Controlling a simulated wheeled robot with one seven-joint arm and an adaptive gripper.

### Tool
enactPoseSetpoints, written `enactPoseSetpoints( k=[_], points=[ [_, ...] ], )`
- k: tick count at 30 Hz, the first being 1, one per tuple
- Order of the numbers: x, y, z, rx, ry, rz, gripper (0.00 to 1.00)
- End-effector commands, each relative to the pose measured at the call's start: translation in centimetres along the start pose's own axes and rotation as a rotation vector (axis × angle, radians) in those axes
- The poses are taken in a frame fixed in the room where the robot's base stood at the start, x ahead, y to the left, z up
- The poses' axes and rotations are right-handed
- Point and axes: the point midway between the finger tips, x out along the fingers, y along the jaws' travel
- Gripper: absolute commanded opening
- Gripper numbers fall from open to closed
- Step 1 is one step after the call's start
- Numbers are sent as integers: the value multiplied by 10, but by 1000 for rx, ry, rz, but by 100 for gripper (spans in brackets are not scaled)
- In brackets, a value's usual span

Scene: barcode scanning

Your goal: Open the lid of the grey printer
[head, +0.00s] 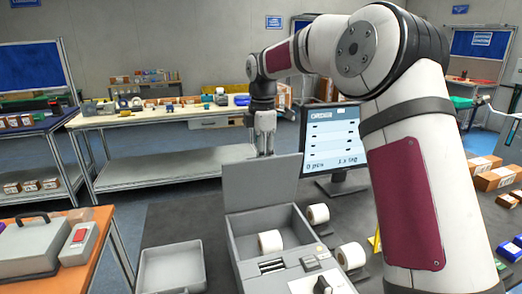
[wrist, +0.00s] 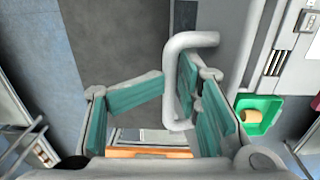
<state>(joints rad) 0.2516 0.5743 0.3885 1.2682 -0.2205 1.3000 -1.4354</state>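The grey printer (head: 246,253) stands on the dark table in the head view. Its lid (head: 260,184) is raised and stands roughly upright at the back, so the inside with a white roll (head: 270,243) shows. My gripper (head: 265,152) is at the top of the lid, pointing down. In the wrist view, the light grey lid handle (wrist: 190,42) passes between the teal finger pads of my gripper (wrist: 171,80). The pads are bent inward and lie against the handle from both sides. The head view hides most of the handle.
A monitor (head: 332,138) stands behind the printer on the right. Loose white rolls (head: 350,256) lie right of the printer. An empty grey tray (head: 172,268) is at its left. A green bin (wrist: 258,114) shows in the wrist view. My arm covers the right of the head view.

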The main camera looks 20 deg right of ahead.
Motion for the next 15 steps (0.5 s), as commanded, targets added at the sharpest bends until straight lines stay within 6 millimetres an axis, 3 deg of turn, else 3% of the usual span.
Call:
enactPoseSetpoints(
  k=[10,15],
  points=[
    [-11,2,-1,-1,1,15,30],
    [-35,2,-2,-1,1,18,30]
  ],
)
